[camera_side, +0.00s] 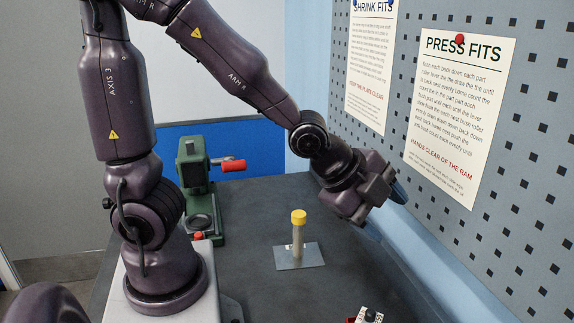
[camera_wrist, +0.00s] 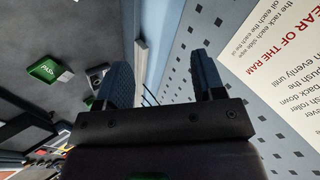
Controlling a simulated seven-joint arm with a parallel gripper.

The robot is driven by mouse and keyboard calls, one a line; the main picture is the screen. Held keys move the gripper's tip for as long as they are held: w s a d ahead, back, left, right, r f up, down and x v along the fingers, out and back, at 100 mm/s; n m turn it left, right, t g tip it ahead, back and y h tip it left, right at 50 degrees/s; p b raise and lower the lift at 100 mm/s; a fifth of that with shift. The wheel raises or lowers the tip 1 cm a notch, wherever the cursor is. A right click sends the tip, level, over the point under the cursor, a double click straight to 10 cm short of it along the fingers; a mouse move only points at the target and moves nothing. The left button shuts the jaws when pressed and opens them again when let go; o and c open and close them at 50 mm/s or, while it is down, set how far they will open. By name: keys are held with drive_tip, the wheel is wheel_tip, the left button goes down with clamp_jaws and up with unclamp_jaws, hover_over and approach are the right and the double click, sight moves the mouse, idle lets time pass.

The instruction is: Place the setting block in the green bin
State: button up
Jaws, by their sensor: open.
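My gripper (camera_side: 393,194) is up at the right by the pegboard, tilted, with its dark blue fingers pointing down to the right. In the wrist view my gripper (camera_wrist: 163,75) has its fingers well apart, with nothing between them. A green bin (camera_wrist: 58,73) with a white-lettered label lies at the left of the wrist view, away from the fingers. I cannot pick out the setting block for certain. A small pale piece with a dark knob (camera_side: 369,315) is cut off at the bottom edge of the side view. A small grey piece (camera_wrist: 96,76) lies beside the bin.
A steel plate with a yellow-capped post (camera_side: 298,240) stands mid-bench. A green press with a red handle (camera_side: 194,165) stands behind it. The pegboard with posters (camera_side: 459,115) rises close beside my gripper. Bare bench (camera_side: 260,200) lies around the post.

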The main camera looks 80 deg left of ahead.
drive_tip(key=s+a+r+n+g, duration=0.1)
drive_tip(key=s+r+n, duration=0.1)
drive_tip(key=s+n, duration=0.2)
drive_tip(key=s+a+r+n+y, duration=0.1)
drive_tip(key=s+a+r+n, duration=0.1)
drive_tip(key=s+n, duration=0.3)
drive_tip(key=s+a+r+n+g, duration=0.1)
drive_tip(key=s+a+r+n, duration=0.1)
drive_tip(key=s+r+n, duration=0.2)
drive_tip(key=shift+s+r+n+g, duration=0.2)
drive_tip(key=shift+n+g, duration=0.1)
drive_tip(key=shift+n, duration=0.4)
drive_tip(key=shift+o, duration=0.4)
drive_tip(key=shift+w, duration=0.15)
